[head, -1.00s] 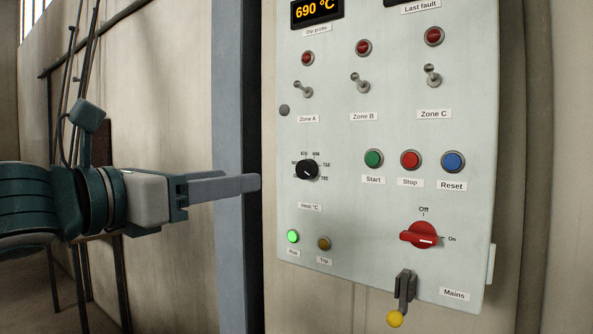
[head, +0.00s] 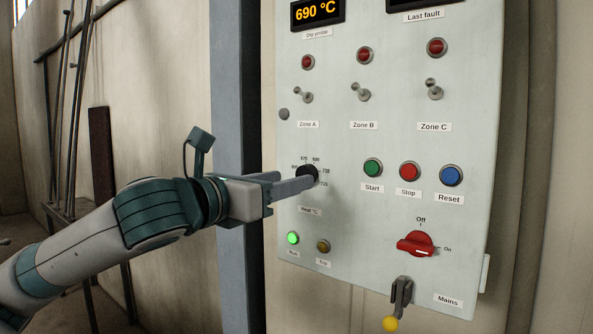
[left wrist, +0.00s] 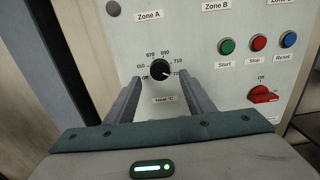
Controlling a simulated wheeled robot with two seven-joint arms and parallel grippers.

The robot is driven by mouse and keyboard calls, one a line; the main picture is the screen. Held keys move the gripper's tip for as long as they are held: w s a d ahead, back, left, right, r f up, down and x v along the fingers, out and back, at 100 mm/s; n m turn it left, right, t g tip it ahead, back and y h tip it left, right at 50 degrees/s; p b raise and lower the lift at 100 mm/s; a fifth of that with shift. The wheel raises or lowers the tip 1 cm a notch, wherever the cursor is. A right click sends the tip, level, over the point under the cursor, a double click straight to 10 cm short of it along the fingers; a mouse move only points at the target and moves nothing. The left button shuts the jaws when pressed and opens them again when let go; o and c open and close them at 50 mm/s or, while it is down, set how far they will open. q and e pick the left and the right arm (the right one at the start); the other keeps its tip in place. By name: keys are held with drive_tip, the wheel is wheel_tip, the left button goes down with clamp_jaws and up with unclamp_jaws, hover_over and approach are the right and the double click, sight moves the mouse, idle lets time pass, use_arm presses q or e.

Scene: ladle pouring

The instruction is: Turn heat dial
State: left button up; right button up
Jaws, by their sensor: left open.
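The heat dial (head: 309,169) is a black round knob on the pale control panel, with temperature numbers around it and a "Heat °C" label below. It also shows in the left wrist view (left wrist: 160,69), its white mark towards the lower right, near the 7-hundreds numbers there. My left gripper (head: 308,181) is open, its grey fingers pointing at the dial. In the left wrist view the fingertips (left wrist: 162,82) stand left and right of the dial, slightly below its middle. I cannot tell whether they touch it. In the head view a finger hides part of the dial. My right gripper is not in view.
The panel (head: 345,205) carries a 690 °C display (head: 317,11), toggle switches, green, red and blue buttons, and a red mains switch (head: 416,243). A blue-grey post (head: 236,110) stands left of the panel.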

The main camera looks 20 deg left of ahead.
sight(309, 168)
use_arm(q)
drive_tip(key=shift+p+x, duration=0.45)
drive_tip(key=shift+x, duration=1.5)
drive_tip(key=c, duration=1.1)
